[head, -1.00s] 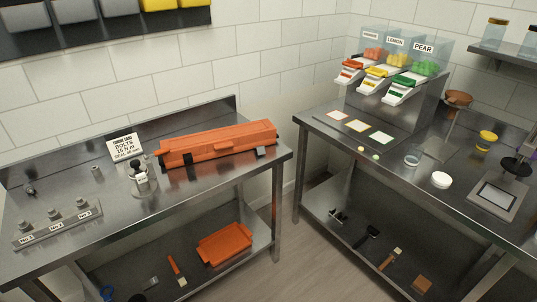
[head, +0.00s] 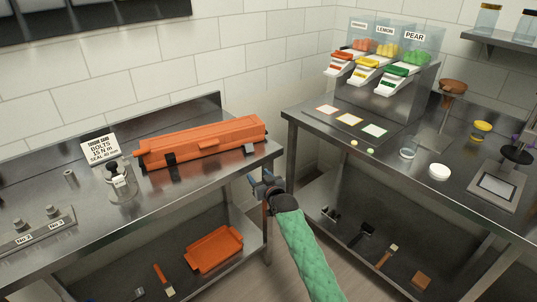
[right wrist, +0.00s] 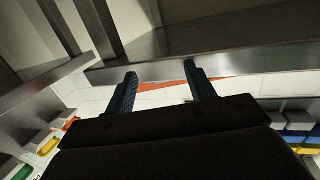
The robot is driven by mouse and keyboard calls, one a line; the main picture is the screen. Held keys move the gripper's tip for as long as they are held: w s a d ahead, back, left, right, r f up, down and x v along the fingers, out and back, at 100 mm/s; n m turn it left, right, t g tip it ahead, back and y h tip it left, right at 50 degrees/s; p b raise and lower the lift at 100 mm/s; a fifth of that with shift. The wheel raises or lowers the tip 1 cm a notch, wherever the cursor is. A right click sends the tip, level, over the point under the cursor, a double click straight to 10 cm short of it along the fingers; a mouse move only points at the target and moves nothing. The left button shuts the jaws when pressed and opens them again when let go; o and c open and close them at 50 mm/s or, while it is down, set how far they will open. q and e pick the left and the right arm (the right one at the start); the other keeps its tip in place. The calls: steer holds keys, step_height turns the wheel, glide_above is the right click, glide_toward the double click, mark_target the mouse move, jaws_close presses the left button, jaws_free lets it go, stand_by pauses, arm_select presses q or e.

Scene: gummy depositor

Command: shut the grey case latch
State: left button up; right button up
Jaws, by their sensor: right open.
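The long orange case (head: 205,141) lies on the left steel table, near its back right. The grey latch (head: 249,150) is on its front, near the right end, and seems to jut out from the case. A black latch (head: 170,158) is farther left on the same face. My right gripper (head: 261,179) is open and empty, in front of the table's right front corner, apart from the case and below the grey latch in the picture. Its two blue fingers show apart in the right wrist view (right wrist: 161,80), with an orange strip of the case (right wrist: 160,87) beyond. My left gripper is out of view.
A sign (head: 100,149) and a metal jar-like item (head: 118,179) stand left of the case. The left table's front edge (head: 205,189) lies close to my right gripper. The right table (head: 322,146) holds the candy dispensers. A gap separates the tables.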

steer(key=t, duration=0.1)
glide_toward(250, 150)
steer(key=shift+w+a+r, duration=0.15)
steer(key=shift+w, duration=0.65)
arm_select(q)
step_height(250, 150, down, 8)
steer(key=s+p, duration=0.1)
steer(key=p, duration=0.1)
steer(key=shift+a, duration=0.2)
arm_select(e)
steer(key=shift+x, duration=3.35)
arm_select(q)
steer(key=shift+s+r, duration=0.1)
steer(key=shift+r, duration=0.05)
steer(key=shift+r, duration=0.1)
arm_select(e)
steer(key=c, duration=1)
